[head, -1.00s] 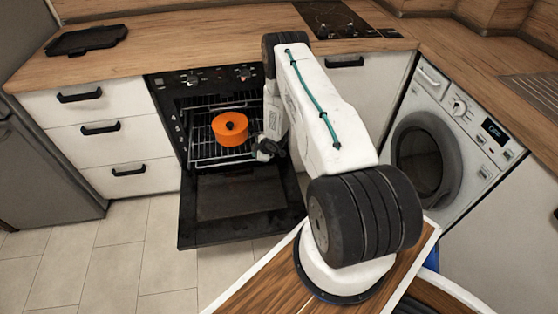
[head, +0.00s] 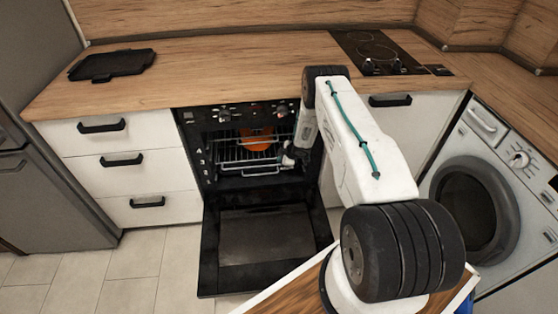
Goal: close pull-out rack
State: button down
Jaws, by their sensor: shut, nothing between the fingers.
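The pull-out rack (head: 246,168) is a wire rack inside the oven, pushed most of the way in, its front edge near the oven mouth. An orange pot (head: 257,139) sits on it, partly behind rack wires. My gripper (head: 289,158) is shut and empty at the right end of the rack's front. Whether it touches the rack is too small to tell. The oven door (head: 265,240) hangs open and flat below the rack.
White drawers (head: 124,160) stand left of the oven, and a washing machine (head: 480,205) stands to the right. The worktop (head: 210,75) carries a black tray (head: 111,64) and a hob (head: 375,52). Tiled floor is free at front left.

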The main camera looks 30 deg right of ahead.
jog(key=shift+w+r, duration=0.15)
jog(key=shift+w, duration=0.2)
